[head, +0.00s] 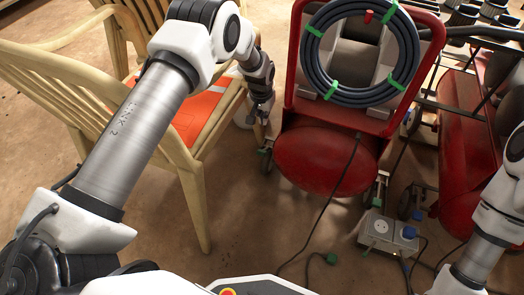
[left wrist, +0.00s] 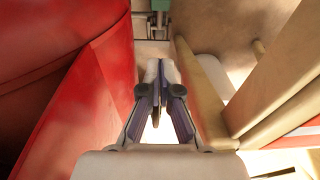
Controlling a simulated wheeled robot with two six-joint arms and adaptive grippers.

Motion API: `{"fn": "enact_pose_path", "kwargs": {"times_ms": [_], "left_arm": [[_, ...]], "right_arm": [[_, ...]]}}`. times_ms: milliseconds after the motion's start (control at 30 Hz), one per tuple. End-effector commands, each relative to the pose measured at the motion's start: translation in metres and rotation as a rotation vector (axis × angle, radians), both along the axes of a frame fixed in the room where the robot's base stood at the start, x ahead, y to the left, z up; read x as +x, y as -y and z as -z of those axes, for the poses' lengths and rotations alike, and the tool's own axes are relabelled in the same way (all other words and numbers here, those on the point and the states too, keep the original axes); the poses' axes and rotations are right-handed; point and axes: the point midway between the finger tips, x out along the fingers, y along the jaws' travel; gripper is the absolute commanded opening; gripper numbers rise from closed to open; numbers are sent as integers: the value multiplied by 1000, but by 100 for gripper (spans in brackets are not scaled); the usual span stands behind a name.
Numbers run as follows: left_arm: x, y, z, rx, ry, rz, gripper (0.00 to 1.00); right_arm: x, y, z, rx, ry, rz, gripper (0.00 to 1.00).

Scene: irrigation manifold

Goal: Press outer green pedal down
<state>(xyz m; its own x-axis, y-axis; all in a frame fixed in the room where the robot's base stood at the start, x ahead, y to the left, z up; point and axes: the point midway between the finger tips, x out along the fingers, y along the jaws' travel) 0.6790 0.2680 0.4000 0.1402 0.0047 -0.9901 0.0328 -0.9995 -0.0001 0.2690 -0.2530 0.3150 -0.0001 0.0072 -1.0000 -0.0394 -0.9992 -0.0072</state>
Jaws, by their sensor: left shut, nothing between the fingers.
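A small green pedal (head: 263,152) sits on the caster at the left side of the red compressor (head: 325,160). Another green pedal (head: 376,203) shows on the caster at its right front. My left gripper (head: 264,117) points down between the compressor and the wooden chair, above and apart from the left pedal. In the left wrist view the fingers (left wrist: 159,75) are together with nothing between them. A green part (left wrist: 161,5) shows beyond the fingertips at the top edge, partly cut off. My right arm comes in at the right edge, its gripper out of frame.
The wooden chair (head: 190,160) with an orange cushion (head: 200,112) stands close left of my left gripper. A coiled hose (head: 318,75) hangs on the compressor. A socket box (head: 385,232) and cables lie on the floor. A second red machine (head: 462,150) stands right.

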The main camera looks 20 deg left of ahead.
Motion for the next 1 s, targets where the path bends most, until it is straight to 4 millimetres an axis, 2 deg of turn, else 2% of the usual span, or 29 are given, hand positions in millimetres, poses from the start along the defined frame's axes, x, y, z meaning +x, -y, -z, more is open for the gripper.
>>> {"fn": "enact_pose_path", "kwargs": {"times_ms": [200, 333, 467, 800, 1000], "left_arm": [[0, 0, 0, 0, -1, 0, 0], [0, 0, 11, 0, -2, 0, 0], [3, 0, 35, 0, -2, 0, 0], [13, 0, 109, 0, -2, 0, 0], [-7, 0, 128, 0, -3, 0, 0]], "right_arm": [[0, 0, -1, 0, 0, 0, 0], [0, 0, 4, 0, 0, 0, 0], [0, 0, 16, 0, 0, 0, 0], [0, 0, 51, 0, 0, 0, 0], [0, 0, 59, 0, 0, 0, 0]]}}
